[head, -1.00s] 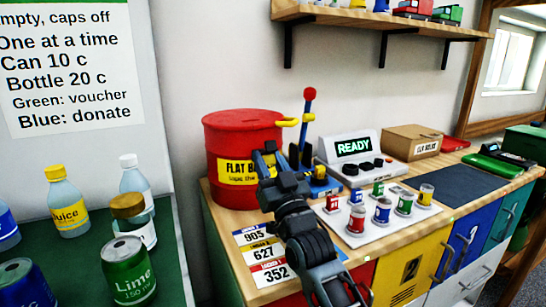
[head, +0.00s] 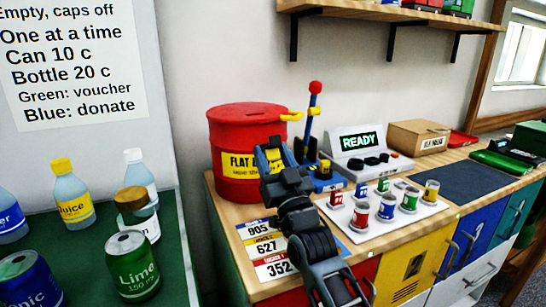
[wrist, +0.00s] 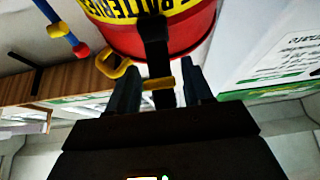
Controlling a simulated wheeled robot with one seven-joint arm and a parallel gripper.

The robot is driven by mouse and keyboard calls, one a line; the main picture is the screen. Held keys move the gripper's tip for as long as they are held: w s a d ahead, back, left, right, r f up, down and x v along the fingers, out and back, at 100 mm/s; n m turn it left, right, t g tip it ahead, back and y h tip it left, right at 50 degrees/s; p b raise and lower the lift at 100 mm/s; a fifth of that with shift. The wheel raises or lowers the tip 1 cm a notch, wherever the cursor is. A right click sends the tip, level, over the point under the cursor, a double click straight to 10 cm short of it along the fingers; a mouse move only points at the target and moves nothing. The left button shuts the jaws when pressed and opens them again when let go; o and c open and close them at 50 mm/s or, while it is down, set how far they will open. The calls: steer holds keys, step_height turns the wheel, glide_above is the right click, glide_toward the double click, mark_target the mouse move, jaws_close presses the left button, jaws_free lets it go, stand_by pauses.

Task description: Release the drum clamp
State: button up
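A red drum (head: 229,131) with a yellow battery label stands on the wooden counter. It fills the top of the wrist view (wrist: 190,38). Beside it, the clamp has an upright blue lever (head: 312,118) with a red knob (head: 315,87). Its yellow hook (head: 291,116) is at the drum's rim; a yellow loop (wrist: 115,60) shows in the wrist view. My gripper (head: 269,149) is in front of the drum, left of the lever. In the wrist view my gripper (wrist: 160,90) is open, its fingers apart around a dark bar with a yellow crosspiece (wrist: 158,84). Contact cannot be told.
A READY console (head: 366,150) stands right of the clamp. A white tray (head: 340,221) with several small cans is before it, near my arm. A cardboard box (head: 418,137) is farther right. Bottles and cans stand on a green surface (head: 85,232) at left.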

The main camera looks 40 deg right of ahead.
steer(key=shift+o, duration=0.6)
steer(key=shift+f, duration=0.1)
steer(key=shift+s+f, duration=0.2)
steer(key=s+a+p, duration=0.1)
steer(key=s+a, duration=0.2)
steer(key=s, duration=0.9)
steer(key=shift+a, duration=0.25)
